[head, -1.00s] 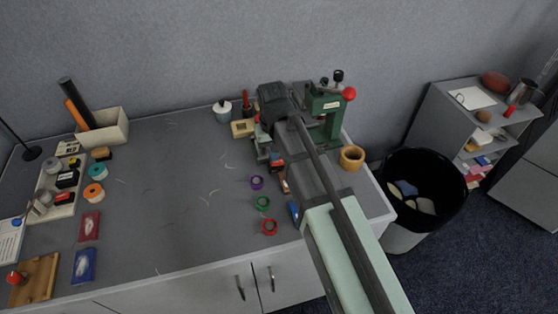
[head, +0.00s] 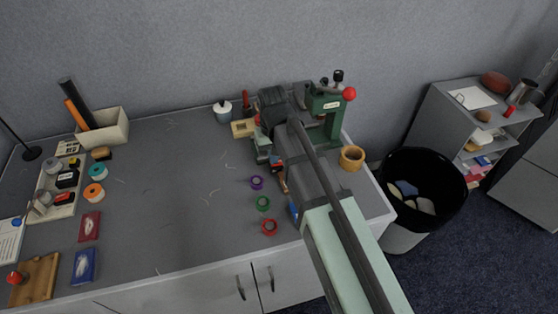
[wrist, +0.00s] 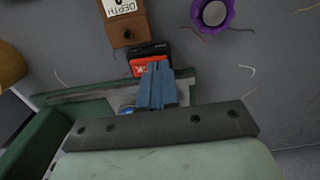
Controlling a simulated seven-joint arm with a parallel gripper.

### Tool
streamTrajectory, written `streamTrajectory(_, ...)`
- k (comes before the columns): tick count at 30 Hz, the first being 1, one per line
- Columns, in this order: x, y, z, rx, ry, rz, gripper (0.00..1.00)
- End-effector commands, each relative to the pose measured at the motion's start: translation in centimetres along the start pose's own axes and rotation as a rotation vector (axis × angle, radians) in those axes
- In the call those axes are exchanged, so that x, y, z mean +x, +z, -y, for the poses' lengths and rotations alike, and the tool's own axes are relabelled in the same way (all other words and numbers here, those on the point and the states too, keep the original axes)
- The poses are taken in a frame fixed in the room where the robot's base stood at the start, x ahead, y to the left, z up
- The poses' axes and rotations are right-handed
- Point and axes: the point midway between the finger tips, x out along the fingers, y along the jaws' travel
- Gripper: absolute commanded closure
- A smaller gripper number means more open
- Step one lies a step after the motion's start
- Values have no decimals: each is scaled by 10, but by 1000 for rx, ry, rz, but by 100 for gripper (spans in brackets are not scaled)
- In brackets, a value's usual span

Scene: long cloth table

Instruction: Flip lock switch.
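The lock switch is a red rocker (wrist: 148,66) on a black base, with the letters "CK" showing beside my fingers in the wrist view. In the head view, a small red spot by my gripper may be the same switch; it is too small to tell. My gripper (wrist: 158,68) has blue fingers, close together with no clear gap. Their tips overlap the red rocker's lower edge in the wrist view and cover part of its lettering. I cannot tell whether they press on it. In the head view, my arm hides part of this area.
A brown block labelled "DEPTH" (wrist: 124,28) sits just beyond the switch. A green press (head: 326,108) with a red knob stands behind my arm. Purple (head: 257,182), green (head: 263,203) and red (head: 269,227) rings lie left of my arm.

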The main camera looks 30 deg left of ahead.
Motion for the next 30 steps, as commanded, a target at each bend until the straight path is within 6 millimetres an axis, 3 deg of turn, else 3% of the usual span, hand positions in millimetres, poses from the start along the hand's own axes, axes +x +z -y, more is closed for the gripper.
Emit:
streamTrajectory(13, 2, 0, 0, 0, 1, 0, 100)
streamTrajectory(30, -34, -1, 0, 0, 0, -2, 100)
